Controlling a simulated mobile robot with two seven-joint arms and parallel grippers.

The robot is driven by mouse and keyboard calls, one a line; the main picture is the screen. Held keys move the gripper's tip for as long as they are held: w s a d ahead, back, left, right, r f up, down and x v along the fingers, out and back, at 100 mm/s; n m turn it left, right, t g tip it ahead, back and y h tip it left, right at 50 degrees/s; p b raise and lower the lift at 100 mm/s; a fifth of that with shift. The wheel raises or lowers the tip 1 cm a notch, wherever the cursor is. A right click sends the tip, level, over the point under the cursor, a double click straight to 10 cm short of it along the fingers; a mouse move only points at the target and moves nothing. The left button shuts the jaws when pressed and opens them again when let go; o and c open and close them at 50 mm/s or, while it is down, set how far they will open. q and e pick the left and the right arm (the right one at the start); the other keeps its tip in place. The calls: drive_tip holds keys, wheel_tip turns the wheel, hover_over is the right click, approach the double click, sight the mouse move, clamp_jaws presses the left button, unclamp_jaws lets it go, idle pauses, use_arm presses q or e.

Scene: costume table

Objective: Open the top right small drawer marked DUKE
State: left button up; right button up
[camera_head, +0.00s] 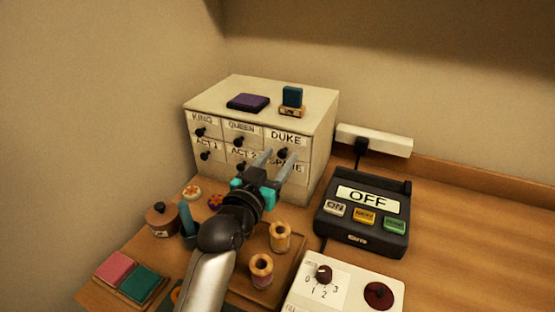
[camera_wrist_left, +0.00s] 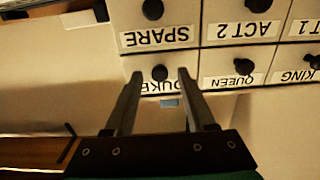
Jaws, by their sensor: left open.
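The small cabinet (camera_head: 245,94) stands against the back wall, with labelled drawers in two rows. The DUKE drawer (camera_head: 301,143) is at the top right and sits flush with the front. Its black knob (camera_head: 283,153) also shows in the left wrist view (camera_wrist_left: 160,73), where the picture is upside down. My left gripper (camera_head: 281,155) is open in front of this drawer. In the left wrist view its fingers (camera_wrist_left: 160,78) stand on either side of the knob, with a gap at each side. Part of the DUKE label is hidden by the fingers. My right gripper is not in view.
A purple block (camera_head: 248,102) and a teal stamp (camera_head: 292,96) lie on the cabinet. Right of it are a black box reading OFF (camera_head: 362,215) and a white dial box (camera_head: 345,288). Thread spools (camera_head: 280,237) and a brown pot (camera_head: 161,219) stand around my left arm.

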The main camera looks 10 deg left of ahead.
use_arm(q)
clamp_jaws()
idle(0.3)
idle(1.1)
